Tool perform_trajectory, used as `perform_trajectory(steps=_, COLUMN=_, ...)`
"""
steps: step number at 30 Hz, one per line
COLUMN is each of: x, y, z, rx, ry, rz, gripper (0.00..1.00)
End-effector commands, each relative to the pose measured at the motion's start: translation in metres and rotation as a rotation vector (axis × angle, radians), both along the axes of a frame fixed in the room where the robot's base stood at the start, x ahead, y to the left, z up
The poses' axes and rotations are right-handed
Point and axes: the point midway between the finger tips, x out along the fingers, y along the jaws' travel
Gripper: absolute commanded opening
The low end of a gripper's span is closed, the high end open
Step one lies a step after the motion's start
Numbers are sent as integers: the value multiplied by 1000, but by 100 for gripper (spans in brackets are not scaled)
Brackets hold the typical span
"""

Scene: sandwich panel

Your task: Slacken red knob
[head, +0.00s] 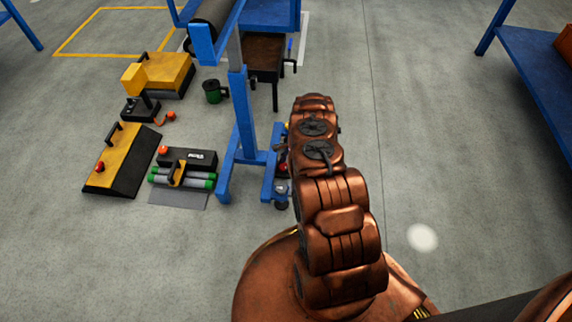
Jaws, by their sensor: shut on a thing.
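A small red knob (283,167) shows at the left edge of my arm, on the blue stand's panel. My copper arm reaches forward over the panel and hides most of it. A dark part of my gripper (281,149) shows at the left of the arm's far end, close to the red knob. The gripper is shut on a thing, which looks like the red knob. The fingertips and their contact are hidden behind the arm.
A blue stand (243,120) rises just left of my arm. Yellow-and-black equipment (124,162), a dark box (187,157) and green-ended tubes (182,181) lie on the floor at left. A blue table (540,75) stands at right. The floor between is clear.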

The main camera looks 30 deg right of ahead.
Motion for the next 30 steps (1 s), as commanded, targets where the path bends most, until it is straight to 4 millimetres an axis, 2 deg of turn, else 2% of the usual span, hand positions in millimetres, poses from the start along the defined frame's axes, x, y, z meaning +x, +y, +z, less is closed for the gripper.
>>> perform_trajectory(steps=3, x=0, y=3, z=-1, rx=3, ry=1, rz=2, gripper=13)
perform_trajectory(steps=4, x=0, y=3, z=-1, rx=3, ry=1, rz=2, gripper=49)
perform_trajectory(steps=11, x=0, y=2, z=-1, rx=2, ry=0, rz=1, gripper=73)
perform_trajectory(steps=23, x=0, y=-1, z=3, rx=1, ry=-1, rz=0, gripper=74)
perform_trajectory(steps=30, x=-1, y=-10, z=25, rx=0, ry=-2, rz=-2, gripper=74)
